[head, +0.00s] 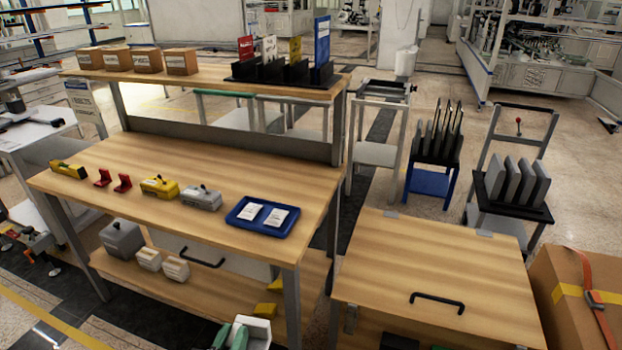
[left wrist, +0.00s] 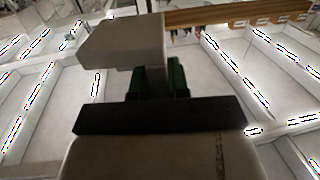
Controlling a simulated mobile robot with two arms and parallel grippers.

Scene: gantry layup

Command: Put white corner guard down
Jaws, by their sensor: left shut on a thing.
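The white corner guard (head: 256,330) is at the bottom edge of the head view, in front of the workbench. My left gripper (head: 232,338) has green fingers and is shut on it. In the left wrist view the guard (left wrist: 120,43) shows as a pale block beyond the green fingers (left wrist: 158,80). The guard is in the air; I see no surface touching it. Of my right gripper, only a small green bit (head: 439,347) seems to show at the bottom edge, so its jaws cannot be judged.
The workbench (head: 190,150) holds red, yellow and grey parts and a blue tray (head: 235,218).

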